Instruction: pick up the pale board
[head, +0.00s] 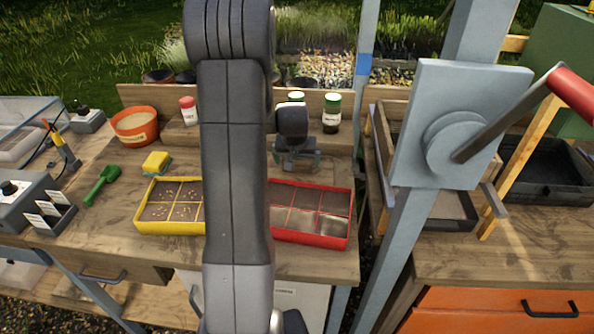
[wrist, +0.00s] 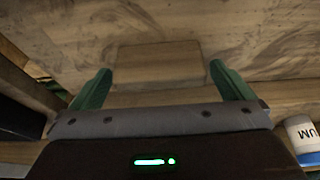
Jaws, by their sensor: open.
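A flat, pale wooden board (wrist: 157,62) lies on the bench top in the wrist view, close in colour to the wood around it. My gripper (wrist: 161,84) is open, with one green finger to each side of the board's near part. In the head view my gripper (head: 297,162) hangs over the back of the bench, behind the red tray. I cannot make out the board there.
A red tray (head: 348,222) and a yellow tray (head: 168,228) stand in front. A green-lidded jar (head: 331,112) stands near my gripper, and a white jar (wrist: 304,136) shows at the wrist view's right. A blue-grey post (head: 383,235) stands right of the bench.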

